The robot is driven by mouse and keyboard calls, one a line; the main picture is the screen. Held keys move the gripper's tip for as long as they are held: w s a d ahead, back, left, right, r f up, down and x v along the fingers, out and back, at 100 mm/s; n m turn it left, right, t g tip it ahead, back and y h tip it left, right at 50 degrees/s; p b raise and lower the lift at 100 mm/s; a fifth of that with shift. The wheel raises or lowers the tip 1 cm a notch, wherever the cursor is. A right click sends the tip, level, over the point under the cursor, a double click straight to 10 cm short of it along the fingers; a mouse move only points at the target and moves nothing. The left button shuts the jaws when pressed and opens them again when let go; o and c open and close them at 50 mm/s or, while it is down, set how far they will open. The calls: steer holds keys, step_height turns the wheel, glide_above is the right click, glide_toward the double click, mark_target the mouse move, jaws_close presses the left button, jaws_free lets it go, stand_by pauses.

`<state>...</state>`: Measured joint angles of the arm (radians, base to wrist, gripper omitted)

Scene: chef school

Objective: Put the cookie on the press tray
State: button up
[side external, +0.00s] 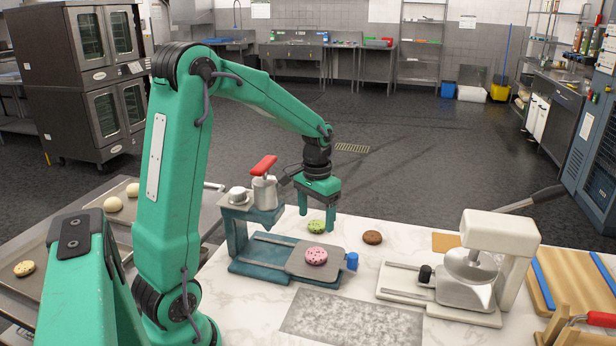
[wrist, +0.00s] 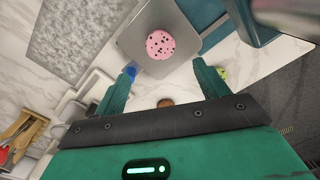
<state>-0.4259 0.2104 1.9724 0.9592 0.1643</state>
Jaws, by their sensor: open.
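A pink cookie with dark chips (side external: 316,256) lies flat on the grey press tray (side external: 298,262) of the teal press. In the wrist view the pink cookie (wrist: 160,44) rests on the bare metal tray (wrist: 133,44), beyond my fingertips. My gripper (side external: 318,213) is open and empty, pointing down above the counter behind the tray; its two fingers also show in the wrist view (wrist: 162,72). A green cookie (side external: 316,227) lies on the counter close to my fingers, just outside the right finger in the wrist view (wrist: 222,73). A brown cookie (side external: 372,237) lies farther right.
A white and grey machine (side external: 500,240) stands at right. A speckled grey mat (side external: 340,318) lies in front. Baking trays with cookies (side external: 75,205) are at far left.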

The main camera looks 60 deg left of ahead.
steer(key=shift+r, duration=0.75)
steer(key=s+d+r+m+t, duration=0.1)
steer(key=s+d+r+t, duration=0.1)
steer(key=s+d+r, duration=0.2)
steer(key=s+d+r+m+t, duration=0.2)
steer(key=s+d+r, duration=0.3)
steer(key=s+d, duration=0.4)
steer(key=d+t, duration=0.1)
steer(key=d, duration=0.2)
steer(key=shift+s+d+t, duration=0.15)
steer(key=shift+s+t, duration=0.1)
steer(key=shift+t, duration=0.05)
stand_by(0.4)
